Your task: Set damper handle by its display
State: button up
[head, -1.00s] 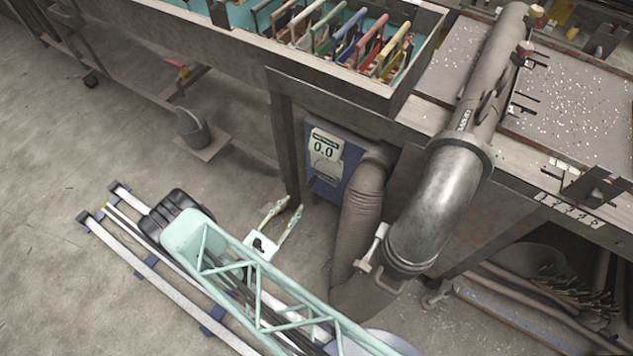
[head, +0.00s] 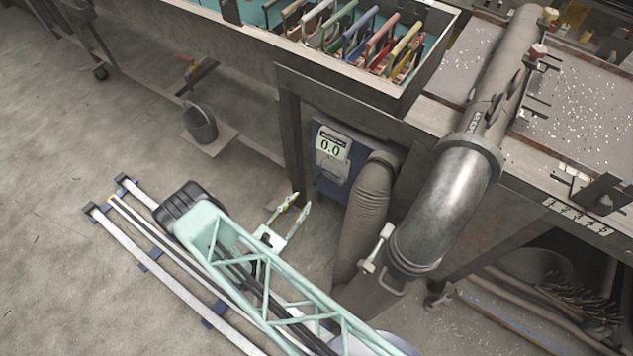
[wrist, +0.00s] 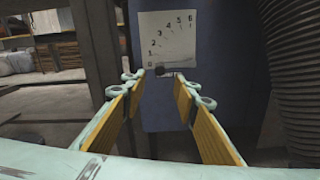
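I cannot tell whether this is the end of the damper handle. My gripper (head: 299,203) is open and empty, in front of and lower left of the box. In the wrist view its fingertips (wrist: 162,80) lie either side of the dark part, seemingly short of it.
A ribbed hose (head: 365,208) runs down right beside the box. A large metal duct (head: 447,200) with a pale T-shaped lever (head: 378,247) stands further right. A bench leg (head: 292,150) is left of the box.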

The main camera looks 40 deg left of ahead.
aim_at(314, 185)
jog(key=shift+w+a+b, duration=0.15)
jog(key=shift+w+b, duration=0.8)
jog(key=shift+w, duration=5.1)
jog(key=shift+c, duration=0.3)
grip_shut()
